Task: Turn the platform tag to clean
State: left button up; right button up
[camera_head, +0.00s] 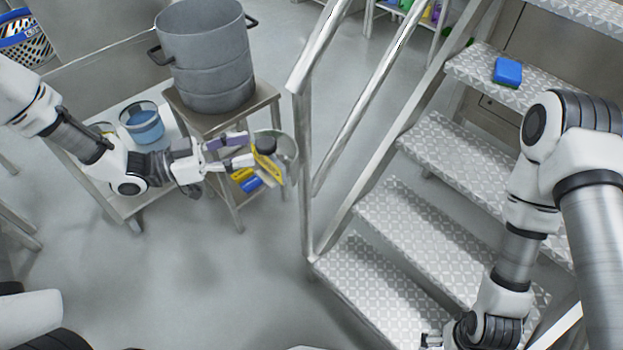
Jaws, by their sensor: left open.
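No platform tag can be made out with certainty. A small yellow-edged piece with a dark round part (266,147) shows just beyond my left fingertips; I cannot tell whether it is the tag. My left gripper (250,150) is open, its fingers pointing right toward this piece, with no clear grip on anything. My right gripper (432,341) is at the bottom edge, low in front of the steps, and mostly cut off or hidden by its own arm.
Metal platform steps (440,235) with a handrail (305,150) fill the right. A blue sponge (507,71) lies on an upper step. A large steel pot (205,55) stands on a stand behind my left arm. A blue-filled container (142,122) sits on a cart.

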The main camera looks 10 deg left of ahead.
aim_at(268, 157)
pick_arm(q)
jog(key=x, duration=0.7)
jog(key=shift+d+b, duration=0.3)
jog(key=shift+d, duration=0.05)
jog(key=shift+r, duration=0.1)
jog(key=c, duration=0.9)
jog(key=shift+w+d, duration=0.1)
jog(key=shift+c, duration=0.3)
grip_shut()
